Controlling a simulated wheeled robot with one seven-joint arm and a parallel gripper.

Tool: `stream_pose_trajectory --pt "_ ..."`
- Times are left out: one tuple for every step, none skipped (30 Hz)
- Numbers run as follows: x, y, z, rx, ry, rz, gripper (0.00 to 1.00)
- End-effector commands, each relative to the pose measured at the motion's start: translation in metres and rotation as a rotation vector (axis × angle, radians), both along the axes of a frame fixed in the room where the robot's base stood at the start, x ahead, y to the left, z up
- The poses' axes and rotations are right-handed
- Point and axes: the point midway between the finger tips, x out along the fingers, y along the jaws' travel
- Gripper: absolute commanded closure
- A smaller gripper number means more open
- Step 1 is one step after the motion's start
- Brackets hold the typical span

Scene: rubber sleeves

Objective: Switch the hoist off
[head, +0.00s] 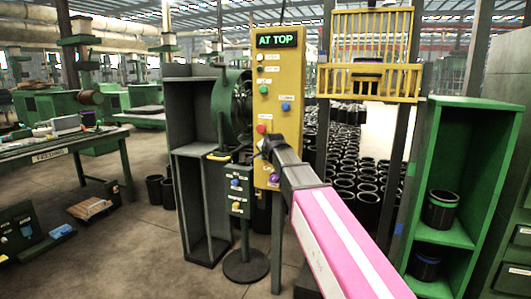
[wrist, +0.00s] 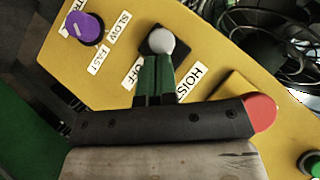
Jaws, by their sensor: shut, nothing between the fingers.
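The yellow control panel (head: 290,120) stands mid-view in the head view, with a lit "AT TOP" sign at its top. In the wrist view the panel face (wrist: 225,35) shows a switch with a pale ball tip (wrist: 160,40) on a black plate, beside labels reading OFF and HOIST. My gripper (wrist: 154,58) has its green fingers shut and empty, with their tips right at the ball. I cannot tell whether they touch it or which way the switch is set. In the head view my gripper (head: 267,145) covers this part of the panel.
A purple knob (wrist: 85,28) marked SLOW and FAST sits left of the switch. A red button (wrist: 258,112) is close beside my gripper, and a green button (wrist: 313,164) is further right. A yellow cage (head: 368,84) hangs high; a green shelf (head: 455,238) stands right.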

Motion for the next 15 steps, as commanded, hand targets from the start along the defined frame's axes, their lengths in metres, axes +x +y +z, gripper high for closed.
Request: stream_pose_trajectory --pt "-0.004 0.000 -0.005 -0.013 -0.031 0.001 1.00" --pt "-0.004 0.001 -0.007 -0.021 -0.053 0.001 1.00" --pt "-0.005 0.001 -0.008 -0.031 -0.080 0.001 1.00" --pt "-0.005 0.001 -0.010 -0.038 -0.100 0.001 1.00" --pt "-0.005 0.001 -0.012 -0.045 -0.119 0.001 1.00" --pt "-0.005 0.001 -0.013 -0.054 -0.144 0.001 1.00" --pt "-0.005 0.001 -0.015 -0.060 -0.160 0.001 1.00" --pt "-0.005 0.001 -0.015 -0.065 -0.176 0.001 1.00" --pt "-0.004 0.001 -0.016 -0.063 -0.172 0.000 1.00" --pt "-0.004 0.001 -0.017 -0.063 -0.170 0.000 1.00" --pt "-0.004 0.001 -0.019 -0.062 -0.170 0.000 1.00" --pt "-0.004 0.001 -0.020 -0.062 -0.170 0.000 1.00" --pt "-0.004 0.001 -0.022 -0.062 -0.169 0.001 1.00" --pt "-0.004 0.001 -0.023 -0.063 -0.169 0.000 1.00" --pt "-0.004 0.001 -0.024 -0.062 -0.168 0.000 1.00"
